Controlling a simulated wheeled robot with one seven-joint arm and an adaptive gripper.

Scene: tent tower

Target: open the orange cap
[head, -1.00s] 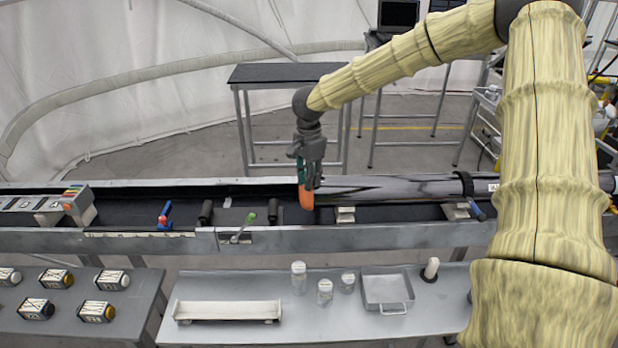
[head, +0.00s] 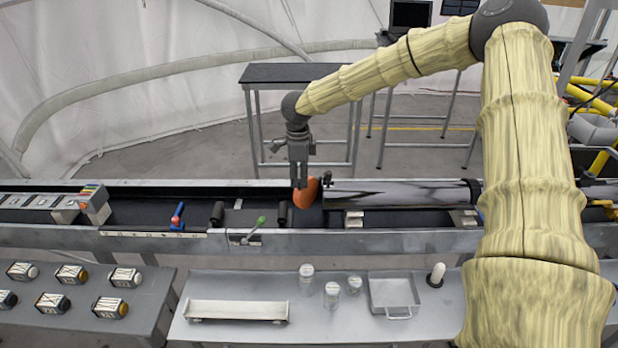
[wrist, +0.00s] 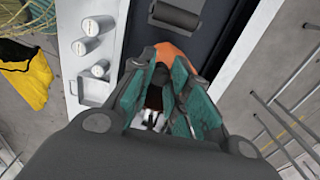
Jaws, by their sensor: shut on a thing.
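The orange cap (head: 307,193) is at the left end of the long dark glossy tube (head: 400,192), which lies along the grey trough. The cap shows its broad round face and stands swung away from the tube's end, with a small dark piece between them. In the wrist view the cap (wrist: 174,53) shows just beyond the green-padded fingers of my gripper (wrist: 160,68). The fingers hide the exact contact.
A front bench (head: 240,336) carries jars, a metal tray (head: 393,290) and a white rack (head: 238,310). A dark-topped table (head: 290,73) stands behind.

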